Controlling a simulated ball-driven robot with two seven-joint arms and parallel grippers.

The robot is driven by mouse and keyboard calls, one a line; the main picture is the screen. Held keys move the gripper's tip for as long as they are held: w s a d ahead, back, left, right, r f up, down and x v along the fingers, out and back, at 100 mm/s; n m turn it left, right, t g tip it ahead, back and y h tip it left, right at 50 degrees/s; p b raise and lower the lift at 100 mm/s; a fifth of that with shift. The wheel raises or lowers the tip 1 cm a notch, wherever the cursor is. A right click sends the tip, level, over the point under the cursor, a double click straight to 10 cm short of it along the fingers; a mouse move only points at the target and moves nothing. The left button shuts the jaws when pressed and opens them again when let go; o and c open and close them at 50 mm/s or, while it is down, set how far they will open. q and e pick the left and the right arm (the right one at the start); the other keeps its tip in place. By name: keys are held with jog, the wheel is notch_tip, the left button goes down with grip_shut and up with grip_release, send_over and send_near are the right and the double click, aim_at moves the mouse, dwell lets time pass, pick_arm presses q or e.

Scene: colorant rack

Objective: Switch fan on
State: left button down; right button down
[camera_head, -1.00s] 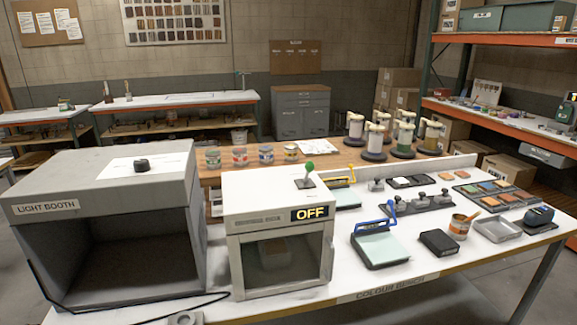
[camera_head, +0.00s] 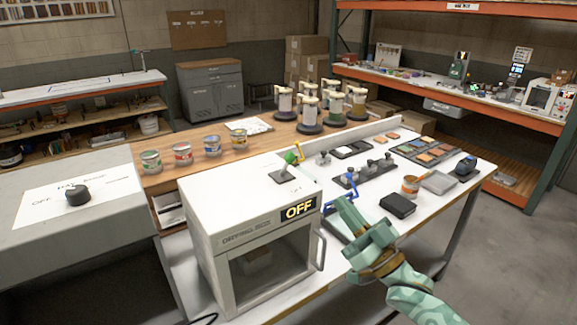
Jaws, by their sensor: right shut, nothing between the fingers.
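The white box (camera_head: 225,240) with a glass front stands on the white bench, and its sign (camera_head: 299,209) reads OFF. A switch with a green-tipped lever (camera_head: 290,157) sits on a dark plate on the box's top. The lever leans to one side. My right gripper (camera_head: 343,203) comes in from the lower right, in green patterned covering. Its fingers are shut and empty, in front of and to the right of the box, apart from the lever. It hides part of the blue-handled tool behind it. My left gripper is not in view.
The light booth (camera_head: 110,200) with a black knob stands at the left. Several paint cans (camera_head: 183,153) stand on the wooden bench behind.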

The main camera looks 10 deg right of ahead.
aim_at(286, 165)
jog(key=x, duration=0.4)
jog(key=f+x, duration=0.1)
jog(key=x, duration=0.3)
jog(key=w+f+x, duration=0.1)
jog(key=x, duration=0.3)
jog(key=shift+a, duration=0.15)
jog(key=shift+w+a+f, duration=0.15)
jog(key=shift+w+a, duration=0.1)
jog(key=shift+w, duration=0.25)
pick_arm(q)
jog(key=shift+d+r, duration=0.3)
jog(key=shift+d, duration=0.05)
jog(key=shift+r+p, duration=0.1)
jog(key=shift+p, duration=0.25)
